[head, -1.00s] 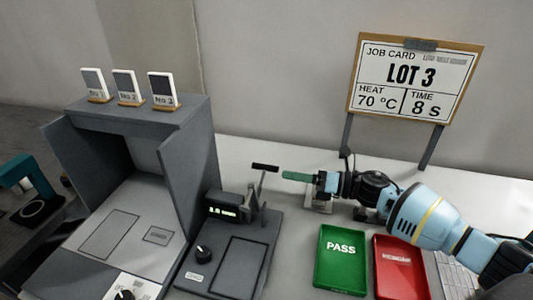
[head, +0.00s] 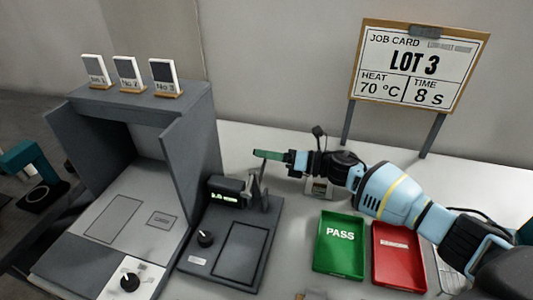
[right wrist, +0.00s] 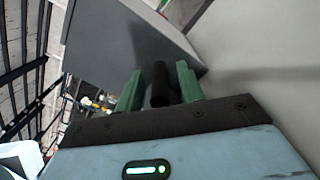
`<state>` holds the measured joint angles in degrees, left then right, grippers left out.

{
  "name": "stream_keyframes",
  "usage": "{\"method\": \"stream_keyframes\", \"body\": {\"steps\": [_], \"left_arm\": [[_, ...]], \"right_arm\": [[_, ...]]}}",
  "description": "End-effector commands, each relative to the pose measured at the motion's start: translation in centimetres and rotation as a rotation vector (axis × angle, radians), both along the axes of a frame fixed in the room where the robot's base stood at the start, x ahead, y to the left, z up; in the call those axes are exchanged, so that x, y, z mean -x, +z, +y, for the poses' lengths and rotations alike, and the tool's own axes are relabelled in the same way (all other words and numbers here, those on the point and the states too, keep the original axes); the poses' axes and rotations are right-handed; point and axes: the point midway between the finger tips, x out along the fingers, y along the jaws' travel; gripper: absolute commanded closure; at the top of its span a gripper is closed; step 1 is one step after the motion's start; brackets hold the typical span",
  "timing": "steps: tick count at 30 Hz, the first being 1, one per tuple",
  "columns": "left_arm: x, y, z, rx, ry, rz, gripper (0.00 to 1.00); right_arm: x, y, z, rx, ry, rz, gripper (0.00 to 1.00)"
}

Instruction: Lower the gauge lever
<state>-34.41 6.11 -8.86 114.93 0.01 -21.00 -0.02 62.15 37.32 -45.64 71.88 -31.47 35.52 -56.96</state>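The grey gauge (head: 235,245) stands right of the large grey hood, with a lit green display (head: 226,197), a black knob and a framed plate. Its lever (head: 263,186) rises at the back right corner, upright. My right gripper (head: 268,154) reaches in from the right, with its green fingers at the lever's top, hiding the handle in the head view. In the right wrist view, the black handle (right wrist: 159,84) lies between the two green fingers (right wrist: 159,90). A gap shows on each side, so the gripper is open around it. My left gripper is not in view.
The grey hood (head: 190,150) stands close on the left, with several small cards on top. A green PASS tray (head: 340,262) and a red tray (head: 398,275) lie to the right. The job card board (head: 420,65) stands behind. A teal device (head: 25,160) is far left.

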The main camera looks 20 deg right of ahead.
Motion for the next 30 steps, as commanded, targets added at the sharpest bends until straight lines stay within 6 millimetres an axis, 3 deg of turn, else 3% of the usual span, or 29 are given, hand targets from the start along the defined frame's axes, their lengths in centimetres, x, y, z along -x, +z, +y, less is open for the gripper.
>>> {"method": "stream_keyframes", "body": {"steps": [11, 20, 30], "left_arm": [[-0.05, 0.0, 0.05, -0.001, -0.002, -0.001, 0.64], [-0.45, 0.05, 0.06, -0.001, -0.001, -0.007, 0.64], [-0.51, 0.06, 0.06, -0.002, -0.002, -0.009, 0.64]], "right_arm": [[-0.32, -0.05, 0.56, 0.001, 0.001, 0.001, 0.62], [-0.31, -0.06, 0.53, 0.001, 0.001, 0.0, 1.0], [-0.27, -0.03, 0.53, 0.006, 0.0, -0.006, 1.0]]}}
